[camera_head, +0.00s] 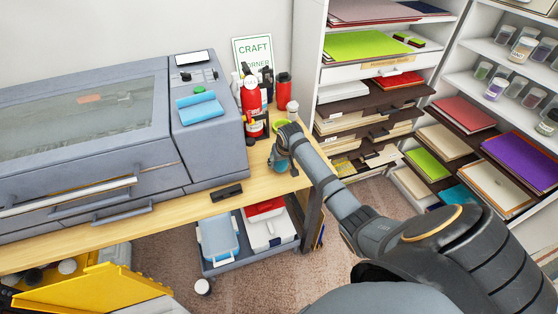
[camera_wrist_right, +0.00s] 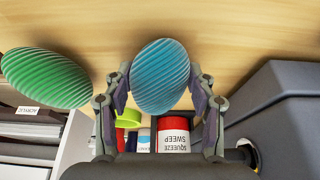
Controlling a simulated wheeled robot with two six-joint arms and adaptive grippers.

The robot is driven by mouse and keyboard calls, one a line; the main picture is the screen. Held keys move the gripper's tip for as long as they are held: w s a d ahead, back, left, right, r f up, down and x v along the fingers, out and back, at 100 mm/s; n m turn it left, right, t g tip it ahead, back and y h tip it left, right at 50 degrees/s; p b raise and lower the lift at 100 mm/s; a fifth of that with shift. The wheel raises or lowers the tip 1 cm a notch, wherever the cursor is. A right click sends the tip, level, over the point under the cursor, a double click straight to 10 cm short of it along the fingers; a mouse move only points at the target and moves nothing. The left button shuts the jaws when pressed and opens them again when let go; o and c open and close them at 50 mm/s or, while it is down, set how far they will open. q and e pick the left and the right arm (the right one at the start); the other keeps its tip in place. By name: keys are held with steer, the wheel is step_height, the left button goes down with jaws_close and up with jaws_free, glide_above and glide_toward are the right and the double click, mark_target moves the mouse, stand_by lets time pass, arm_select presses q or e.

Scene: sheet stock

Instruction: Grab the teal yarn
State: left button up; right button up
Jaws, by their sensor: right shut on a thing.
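The teal yarn (camera_wrist_right: 160,77) is an egg-shaped, ridged blue-teal ball in the right wrist view. It sits between the two fingers of my right gripper (camera_wrist_right: 160,92), which is shut on it. A similar green yarn ball (camera_wrist_right: 45,78) lies to the left in that view, apart from the fingers. In the head view my right gripper (camera_head: 279,161) is at the right end of the wooden table, and its fingers largely hide what it holds. My left gripper is not in view.
Red squeeze bottles (camera_head: 252,107) stand on the wooden table (camera_head: 262,182) behind the gripper, beside a large grey machine (camera_head: 150,120). A lime-green ring-like item (camera_head: 281,124) is close by. Shelves of sheet stock (camera_head: 360,45) stand at right; a cart (camera_head: 268,250) is below.

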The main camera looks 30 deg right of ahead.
steer(key=shift+r, duration=0.1)
step_height(320, 180, up, 2)
steer(key=shift+w+r+b, duration=0.1)
steer(key=shift+b, duration=0.7)
steer(key=s+a+r+b, duration=0.2)
steer(key=s+a+r, duration=0.5)
steer(key=s+r, duration=0.3)
steer(key=shift+s+a+r, duration=0.2)
steer(key=shift+s+r, duration=0.05)
steer(key=shift+s, duration=0.8)
